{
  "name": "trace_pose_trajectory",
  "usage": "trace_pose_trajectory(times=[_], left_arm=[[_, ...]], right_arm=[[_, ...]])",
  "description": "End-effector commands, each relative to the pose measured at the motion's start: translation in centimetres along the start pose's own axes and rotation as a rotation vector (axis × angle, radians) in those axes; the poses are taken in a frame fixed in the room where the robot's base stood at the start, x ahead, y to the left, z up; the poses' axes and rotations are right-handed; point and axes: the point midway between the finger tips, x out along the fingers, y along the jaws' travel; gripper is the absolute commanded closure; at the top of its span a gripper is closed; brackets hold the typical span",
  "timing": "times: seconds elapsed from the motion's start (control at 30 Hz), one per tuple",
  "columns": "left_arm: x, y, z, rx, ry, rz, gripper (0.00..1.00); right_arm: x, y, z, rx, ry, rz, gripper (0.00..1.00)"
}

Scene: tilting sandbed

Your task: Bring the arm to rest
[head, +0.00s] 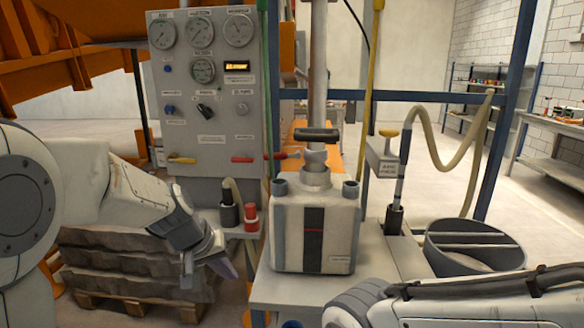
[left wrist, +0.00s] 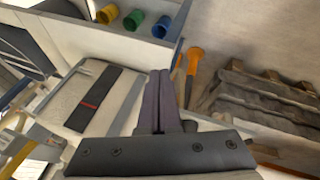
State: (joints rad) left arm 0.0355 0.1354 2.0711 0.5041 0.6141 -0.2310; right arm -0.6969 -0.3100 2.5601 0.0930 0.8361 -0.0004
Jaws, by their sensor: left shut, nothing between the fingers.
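My left arm (head: 128,192) comes in from the left in the head view, bent downward at the wrist. My left gripper (head: 224,264) hangs in the air left of the grey pump box, pointing down and to the right. In the left wrist view its two dark fingers (left wrist: 158,100) lie together, shut with nothing between them. Part of my right arm (head: 450,305) crosses the lower right of the head view. My right gripper is out of view.
A grey box-shaped pump (head: 285,230) stands on a bench, below a gauge panel (head: 212,125). Stacked grey sacks (head: 120,265) lie on a pallet at left. A round slotted bin (head: 430,250) stands at right. Colored cups (left wrist: 133,18) show in the left wrist view.

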Motion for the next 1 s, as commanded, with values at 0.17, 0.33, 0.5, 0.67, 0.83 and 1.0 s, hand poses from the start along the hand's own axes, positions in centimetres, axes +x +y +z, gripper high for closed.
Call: trace_pose_trajectory(times=[0.17,0.33,0.5,0.67,0.83,1.0], left_arm=[[1.3,-5.0,7.6,0.080,-0.070,-0.169,1.00],[1.6,-8.0,12.9,0.165,-0.113,-0.259,1.00],[-0.1,-5.9,15.5,0.281,-0.156,-0.258,1.00],[-2.7,-1.4,17.7,0.409,-0.221,-0.211,1.00],[-6.7,3.4,21.2,0.577,-0.308,-0.155,1.00],[-10.4,6.2,24.8,0.726,-0.389,-0.110,1.00]], right_arm=[[0.0,0.0,0.0,0.000,0.000,0.000,0.50],[0.0,0.0,0.0,0.000,0.000,0.000,0.50],[-1.5,-0.1,-0.1,0.000,0.000,0.000,0.50],[-3.2,-0.2,-0.2,0.000,0.000,0.000,0.50],[-5.4,-0.4,-0.3,0.000,0.000,0.000,0.50],[-7.0,-0.5,-0.4,0.000,0.000,0.000,0.50]])
